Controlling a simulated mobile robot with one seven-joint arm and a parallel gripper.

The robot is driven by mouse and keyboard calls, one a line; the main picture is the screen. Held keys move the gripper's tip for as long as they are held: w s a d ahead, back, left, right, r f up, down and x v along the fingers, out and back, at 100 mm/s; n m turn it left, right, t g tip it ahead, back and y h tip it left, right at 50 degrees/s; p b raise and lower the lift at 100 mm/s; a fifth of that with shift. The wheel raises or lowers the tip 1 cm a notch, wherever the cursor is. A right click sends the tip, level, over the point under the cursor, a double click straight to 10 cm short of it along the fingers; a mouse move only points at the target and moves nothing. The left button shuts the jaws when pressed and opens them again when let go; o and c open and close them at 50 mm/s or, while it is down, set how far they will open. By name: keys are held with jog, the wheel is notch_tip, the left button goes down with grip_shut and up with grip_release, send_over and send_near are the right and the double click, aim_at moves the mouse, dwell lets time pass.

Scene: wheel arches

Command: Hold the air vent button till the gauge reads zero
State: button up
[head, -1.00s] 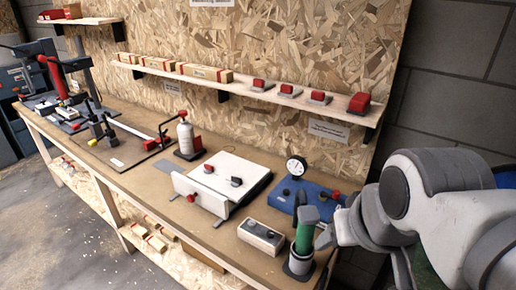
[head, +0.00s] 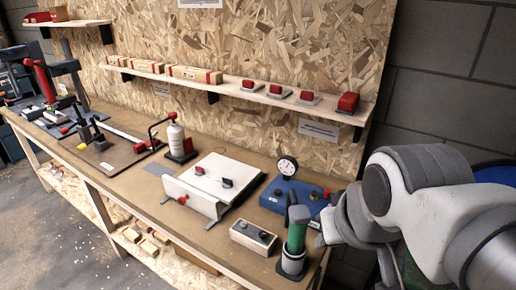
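A blue box (head: 270,198) with a round white gauge (head: 287,166) stands on the bench near its right end. The gauge's needle is too small to read. A red button (head: 327,193) and dark knobs sit on the blue box; I cannot tell which control is the air vent. My gripper (head: 322,232) is at the end of my arm at the right, low over the bench. It is beside a green cylinder (head: 297,238) with a grey top and a dark base, in front of the blue box. My fingers are mostly hidden by my wrist.
A pale box (head: 253,236) with dark knobs stands left of the green cylinder. A white machine (head: 210,185) lies left of the blue box. A red-handled bottle stand (head: 178,142) is further left. A shelf (head: 240,83) with red-topped items runs above.

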grip_shut()
dwell(1.4)
